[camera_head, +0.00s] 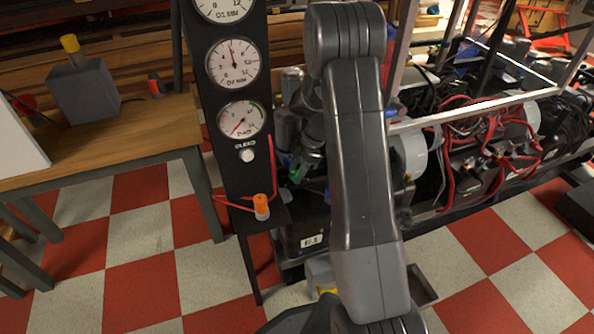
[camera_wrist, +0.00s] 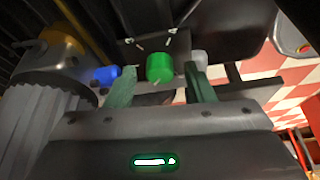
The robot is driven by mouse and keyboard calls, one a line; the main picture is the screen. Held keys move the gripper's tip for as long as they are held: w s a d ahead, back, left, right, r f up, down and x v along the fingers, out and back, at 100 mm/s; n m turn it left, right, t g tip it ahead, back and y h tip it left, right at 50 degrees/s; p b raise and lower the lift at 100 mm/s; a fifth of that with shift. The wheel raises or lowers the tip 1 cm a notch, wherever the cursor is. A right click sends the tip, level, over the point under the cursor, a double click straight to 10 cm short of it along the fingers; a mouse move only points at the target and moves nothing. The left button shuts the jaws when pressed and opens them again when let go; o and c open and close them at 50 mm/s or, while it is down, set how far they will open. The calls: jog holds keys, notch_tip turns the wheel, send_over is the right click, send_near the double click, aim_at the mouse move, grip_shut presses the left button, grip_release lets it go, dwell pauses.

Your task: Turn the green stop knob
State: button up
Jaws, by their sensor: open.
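The green stop knob (camera_wrist: 160,67) shows in the wrist view, upper middle, on a dark panel. My gripper (camera_wrist: 158,72) is open, with one greenish finger to the left of the knob and one to the right. The knob appears between the fingertips; a gap shows on the left, and I cannot tell whether the right finger touches it. In the head view my arm covers much of the middle, and the knob cannot be made out for sure.
A blue knob (camera_wrist: 106,75) is left of the green one, and a pale grey knob (camera_wrist: 199,58) is behind the right finger. A dark gauge panel (camera_head: 207,100) stands left of my arm, with an orange-topped knob (camera_head: 261,206) low on it. A wooden bench (camera_head: 150,128) is further left.

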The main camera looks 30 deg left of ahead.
jog(key=c, duration=1)
jog(key=shift+m, duration=0.3)
jog(key=m+b, duration=0.1)
jog(key=m, duration=0.1)
jog(key=m+t+y+b, duration=0.1)
jog(key=m, duration=0.1)
jog(key=shift+s+d+m+t, duration=0.1)
jog(key=shift+s+m+t, duration=0.1)
jog(key=shift+m+t, duration=0.1)
jog(key=shift+s+m+t, duration=0.1)
jog(key=shift+m+t, duration=0.7)
jog(key=shift+m, duration=1.2)
jog(key=o, duration=1)
